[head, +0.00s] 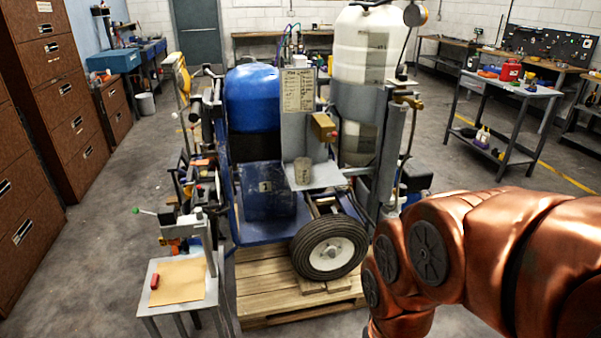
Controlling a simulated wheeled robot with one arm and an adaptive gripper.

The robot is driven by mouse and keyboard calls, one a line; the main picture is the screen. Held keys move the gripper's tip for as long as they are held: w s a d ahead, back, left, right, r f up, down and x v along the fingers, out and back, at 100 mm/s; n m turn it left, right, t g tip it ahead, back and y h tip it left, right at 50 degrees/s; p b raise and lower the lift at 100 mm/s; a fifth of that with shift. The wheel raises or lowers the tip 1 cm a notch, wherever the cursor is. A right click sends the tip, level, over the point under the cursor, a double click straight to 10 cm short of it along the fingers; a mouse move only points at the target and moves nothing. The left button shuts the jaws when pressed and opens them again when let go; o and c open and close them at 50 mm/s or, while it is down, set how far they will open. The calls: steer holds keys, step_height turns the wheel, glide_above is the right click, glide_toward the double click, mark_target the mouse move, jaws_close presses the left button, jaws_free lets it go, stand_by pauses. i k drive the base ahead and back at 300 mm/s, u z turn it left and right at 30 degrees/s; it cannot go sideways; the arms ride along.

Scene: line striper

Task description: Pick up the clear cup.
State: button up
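A small greyish, see-through-looking cup (303,170) stands upright on a grey metal shelf (328,177) at the front of the line striper, near the middle of the head view. It has faint markings on its side; whether it holds anything is hard to tell. My copper-coloured arm fills the lower right, in front of the machine's right side and apart from the cup. My gripper is not in view.
The machine, with a blue tank (253,98) and white tank (362,45), stands on a wooden pallet (262,290). A wheel (329,247) sits below the shelf. A small table (160,305) stands front left.

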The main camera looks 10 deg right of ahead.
mark_target(302, 167)
steer(key=z, duration=0.45)
steer(key=i, duration=1.05)
steer(key=u, duration=2.15)
